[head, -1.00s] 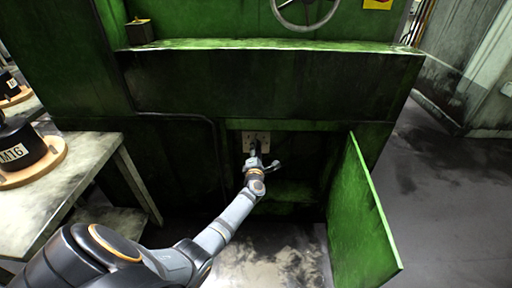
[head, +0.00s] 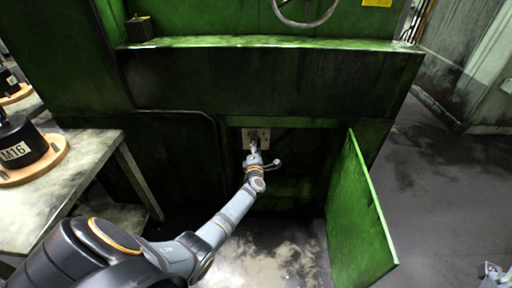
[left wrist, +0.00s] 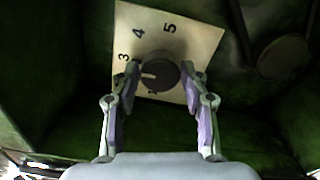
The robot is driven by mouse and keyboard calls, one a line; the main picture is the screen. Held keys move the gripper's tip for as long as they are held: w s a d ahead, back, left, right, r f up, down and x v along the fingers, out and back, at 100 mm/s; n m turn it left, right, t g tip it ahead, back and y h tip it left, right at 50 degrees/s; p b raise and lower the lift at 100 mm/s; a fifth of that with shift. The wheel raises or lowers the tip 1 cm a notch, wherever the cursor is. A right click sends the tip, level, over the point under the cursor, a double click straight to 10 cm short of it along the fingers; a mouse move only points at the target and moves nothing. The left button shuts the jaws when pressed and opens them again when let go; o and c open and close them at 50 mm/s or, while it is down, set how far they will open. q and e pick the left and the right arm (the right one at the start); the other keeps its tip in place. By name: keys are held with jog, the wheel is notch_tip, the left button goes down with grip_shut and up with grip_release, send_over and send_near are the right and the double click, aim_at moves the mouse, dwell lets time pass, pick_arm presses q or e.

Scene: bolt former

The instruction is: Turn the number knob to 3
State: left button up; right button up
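The number knob (left wrist: 163,73) is a dark round dial with a white mark on its left side. The mark points left, just below the printed 3. The knob sits on a pale plate (left wrist: 190,38) with 3, 4 and 5 visible; the lower part is partly covered. The plate (head: 265,134) also shows in the head view, inside the green recess. My left gripper (left wrist: 160,70) has its fingers apart, one on each side of the knob. Contact is not clear. In the head view, my left gripper (head: 254,143) reaches the plate. Part of my right gripper (head: 494,273) shows at the lower right corner.
An open green door (head: 358,215) stands right of the recess. A ledge (head: 270,42) runs above it, with a handwheel (head: 305,20) higher up. A table (head: 75,185) with a black M16 part (head: 25,147) is at left. Floor at right is clear.

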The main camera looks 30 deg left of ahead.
pick_arm(q)
jog(key=o, duration=0.3)
jog(key=v, duration=1.2)
